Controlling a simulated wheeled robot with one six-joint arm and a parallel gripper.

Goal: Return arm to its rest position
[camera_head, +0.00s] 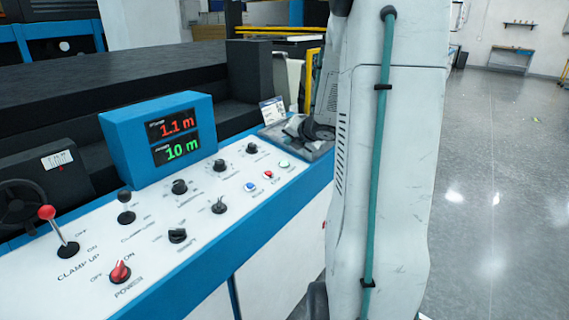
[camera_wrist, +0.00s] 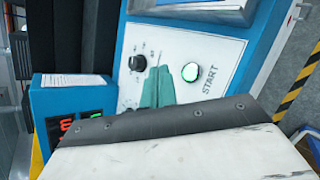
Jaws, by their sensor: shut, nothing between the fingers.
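My gripper (camera_wrist: 157,88) shows in the wrist view as teal fingers, shut and empty, over the white control panel. The green START button (camera_wrist: 190,72) is just right of the fingertips in that view and looks lit. I cannot tell the exact height of the fingers above the panel. In the head view my large pale arm link stands upright right of the panel (camera_head: 215,240), and I cannot make out the fingers there.
A blue display box (camera_head: 160,135) reads 1.1 m and 10 m. Knobs, a red-balled lever (camera_head: 47,212) and a red power switch (camera_head: 120,272) stand up from the panel. Open grey floor (camera_head: 500,190) lies to the right.

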